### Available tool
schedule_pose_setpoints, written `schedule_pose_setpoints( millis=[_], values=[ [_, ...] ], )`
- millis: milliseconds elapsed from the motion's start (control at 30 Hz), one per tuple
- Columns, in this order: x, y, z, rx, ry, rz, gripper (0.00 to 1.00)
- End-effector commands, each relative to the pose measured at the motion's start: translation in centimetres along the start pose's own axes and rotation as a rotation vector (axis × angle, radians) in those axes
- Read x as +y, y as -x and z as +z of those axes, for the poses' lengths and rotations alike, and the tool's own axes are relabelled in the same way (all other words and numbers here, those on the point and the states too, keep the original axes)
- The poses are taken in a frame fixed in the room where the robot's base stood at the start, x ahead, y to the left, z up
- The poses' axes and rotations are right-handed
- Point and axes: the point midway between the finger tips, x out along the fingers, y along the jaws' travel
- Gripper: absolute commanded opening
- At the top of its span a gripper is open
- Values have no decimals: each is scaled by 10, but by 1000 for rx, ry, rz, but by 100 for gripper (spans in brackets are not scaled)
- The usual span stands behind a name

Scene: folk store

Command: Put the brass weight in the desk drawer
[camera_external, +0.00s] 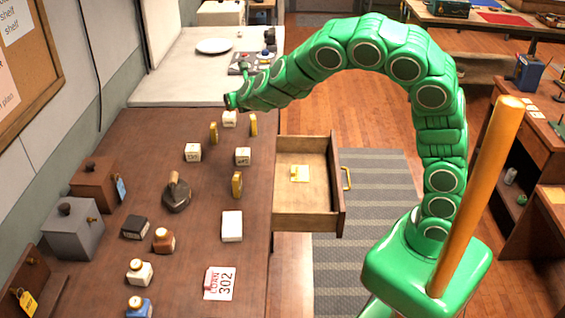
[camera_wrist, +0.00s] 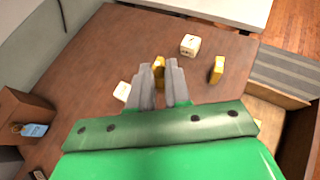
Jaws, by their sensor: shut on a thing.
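The desk drawer (camera_external: 288,206) is pulled open at the right side of the brown desk, with a small yellow-and-cream thing inside. Several upright brass-coloured pieces stand on the desk. One (camera_external: 213,132) is near the back, one (camera_external: 253,124) to its right and one (camera_external: 237,184) further forward. In the wrist view, my gripper (camera_wrist: 157,66) is shut on the brass weight (camera_wrist: 159,73) near the back left, which shows between its grey fingers. My fingers are not clear in the external view. The drawer's edge shows at right in the wrist view (camera_wrist: 275,98).
White blocks (camera_external: 193,152) (camera_external: 242,156) (camera_external: 229,118) stand close to the brass pieces. A dark iron (camera_external: 176,193), small bottles (camera_external: 139,271) and boxes (camera_external: 73,228) occupy the left and front. A white box (camera_external: 232,226) sits near the right edge. Space above the drawer is clear.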

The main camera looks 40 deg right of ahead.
Motion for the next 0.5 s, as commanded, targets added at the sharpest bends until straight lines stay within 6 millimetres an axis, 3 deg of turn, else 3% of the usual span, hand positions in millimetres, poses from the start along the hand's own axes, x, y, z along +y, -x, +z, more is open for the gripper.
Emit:
schedule_pose_setpoints(
  millis=[33,300,500],
  values=[
    [-17,-5,6,-1,-8,-14,0],
    [-94,-22,27,3,-32,-66,0],
    [-137,-27,36,6,-43,-93,0]
  ],
)
